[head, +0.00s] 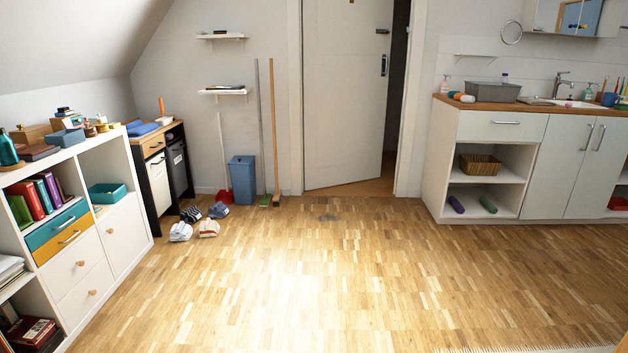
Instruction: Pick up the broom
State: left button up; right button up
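Several long-handled tools lean against the back wall, left of the door, in the head view. One has a wooden handle (273,120) and a small brownish head on the floor. Beside it stands a grey pole (260,120) with a green end at the floor. A shorter white stick (221,150) with a red base (224,195) stands left of the blue bin. I cannot tell for certain which is the broom. Neither of my grippers is in view.
A blue bin (242,180) stands between the tools. Shoes (208,228) lie on the floor in front. A white shelf unit (125,160) lines the left, a counter (480,165) the right. The door (343,90) is ajar. The middle wooden floor (300,270) is clear.

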aim_at(277, 198)
jog(key=i+u, duration=0.1)
jog(key=i, duration=0.55)
jog(key=i+u, duration=0.15)
jog(key=i, duration=0.45)
jog(key=i+l+u, duration=0.1)
jog(key=i, duration=0.55)
jog(key=i+l+u, duration=0.15)
jog(key=i, duration=0.5)
jog(key=i+u, duration=0.1)
jog(key=i, duration=0.55)
jog(key=i+u, duration=0.1)
jog(key=i, duration=0.5)
jog(key=i+u, duration=0.1)
jog(key=i, duration=0.55)
jog(key=i+l+u, duration=0.15)
jog(key=i, duration=0.45)
